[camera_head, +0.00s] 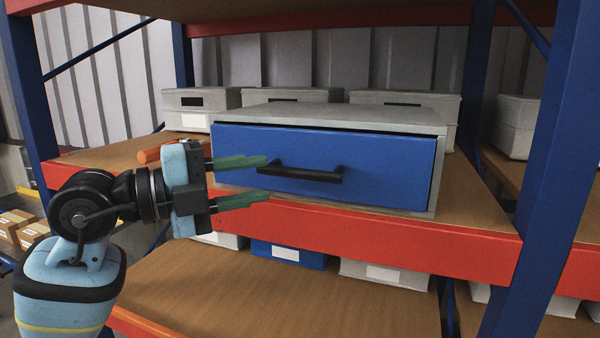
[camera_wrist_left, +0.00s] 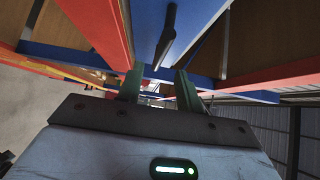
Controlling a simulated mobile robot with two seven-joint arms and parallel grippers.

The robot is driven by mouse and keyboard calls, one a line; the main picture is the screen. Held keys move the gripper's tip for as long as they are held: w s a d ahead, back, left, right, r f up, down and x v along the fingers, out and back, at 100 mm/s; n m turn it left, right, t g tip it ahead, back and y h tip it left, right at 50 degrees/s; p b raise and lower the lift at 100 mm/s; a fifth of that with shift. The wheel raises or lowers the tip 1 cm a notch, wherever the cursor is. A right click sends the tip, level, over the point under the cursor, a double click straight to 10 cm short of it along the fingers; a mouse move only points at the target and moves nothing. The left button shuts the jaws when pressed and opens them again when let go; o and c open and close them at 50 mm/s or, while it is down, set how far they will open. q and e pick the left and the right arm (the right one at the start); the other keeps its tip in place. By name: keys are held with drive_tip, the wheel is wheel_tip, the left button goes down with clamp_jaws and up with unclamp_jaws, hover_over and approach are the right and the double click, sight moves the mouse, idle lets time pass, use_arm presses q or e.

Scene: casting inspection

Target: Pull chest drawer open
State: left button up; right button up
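The chest (camera_head: 330,111) is a grey box on the middle shelf, with a blue drawer front (camera_head: 390,167) facing me. The drawer looks shut or nearly flush with the chest. A black bar handle (camera_head: 312,174) runs across the drawer front, left of its middle. My left gripper (camera_head: 266,178) is open, its two green fingers one above the other, pointing right toward the handle's left end. In the left wrist view the handle (camera_wrist_left: 167,38) shows ahead of the gripper (camera_wrist_left: 157,82), between the finger lines. Nothing is held. My right gripper is in neither view.
The shelf has an orange-red front beam (camera_head: 380,240) and blue uprights (camera_head: 550,150). An orange cylinder (camera_head: 149,155) lies behind my left gripper. Grey lidded boxes (camera_head: 200,100) stand behind the chest. A blue bin (camera_head: 290,256) and grey bins sit on the lower shelf.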

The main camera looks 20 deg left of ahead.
sight(298, 173)
use_arm(q)
drive_tip(key=x, duration=0.7)
drive_tip(key=shift+w+d+p, duration=0.25)
drive_tip(key=shift+p, duration=0.1)
clamp_jaws()
